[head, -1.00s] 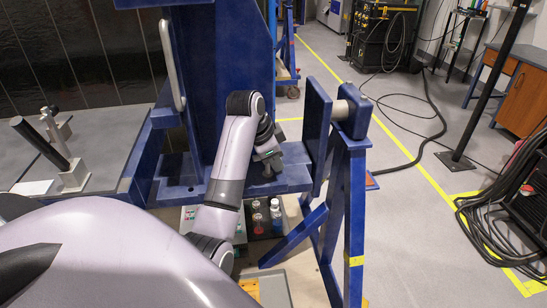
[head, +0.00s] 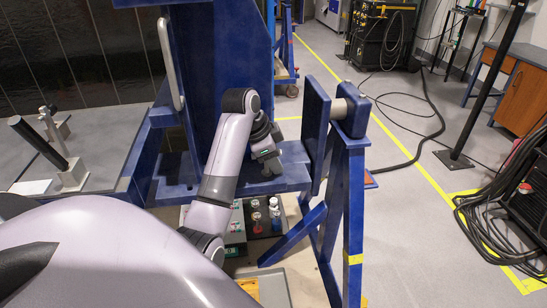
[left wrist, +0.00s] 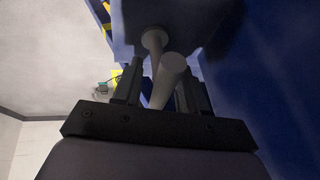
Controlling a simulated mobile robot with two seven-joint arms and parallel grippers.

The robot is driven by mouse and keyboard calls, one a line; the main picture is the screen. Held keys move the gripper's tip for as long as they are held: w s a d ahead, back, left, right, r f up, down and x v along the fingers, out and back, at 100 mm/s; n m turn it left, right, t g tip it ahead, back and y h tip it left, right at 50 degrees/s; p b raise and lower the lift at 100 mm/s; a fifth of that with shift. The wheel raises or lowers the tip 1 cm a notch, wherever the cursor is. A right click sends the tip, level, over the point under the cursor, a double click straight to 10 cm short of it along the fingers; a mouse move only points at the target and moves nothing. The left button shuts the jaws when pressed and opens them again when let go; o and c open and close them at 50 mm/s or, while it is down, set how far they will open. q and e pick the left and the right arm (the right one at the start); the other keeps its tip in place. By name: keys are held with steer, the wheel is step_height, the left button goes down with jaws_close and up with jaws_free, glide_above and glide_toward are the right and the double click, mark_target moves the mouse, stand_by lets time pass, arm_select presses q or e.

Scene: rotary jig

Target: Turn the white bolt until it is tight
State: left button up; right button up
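My left gripper (head: 272,168) points down at the blue fixture's lower ledge in the head view, with the forearm above it. In the left wrist view its two dark fingers (left wrist: 160,88) stand apart on either side of a pale grey-white rod with a round end (left wrist: 173,66), which looks like the bolt. A gap shows between the left finger and the rod; contact on the right side is unclear. A second pale round-ended piece (left wrist: 154,40) shows just beyond, against the blue metal. The bolt is hidden in the head view. My right gripper is not in view.
The blue jig frame (head: 225,75) rises behind the gripper, and a blue trestle (head: 345,180) with a pivot stands to the right. A black cable (head: 425,150) lies on the open floor at right.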

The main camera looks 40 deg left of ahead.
mark_target(264, 175)
arm_select(q)
steer(key=v, duration=0.6)
steer(key=shift+a+r, duration=0.15)
steer(key=shift+r, duration=0.1)
steer(key=shift+s+r, duration=0.25)
stand_by(0.6)
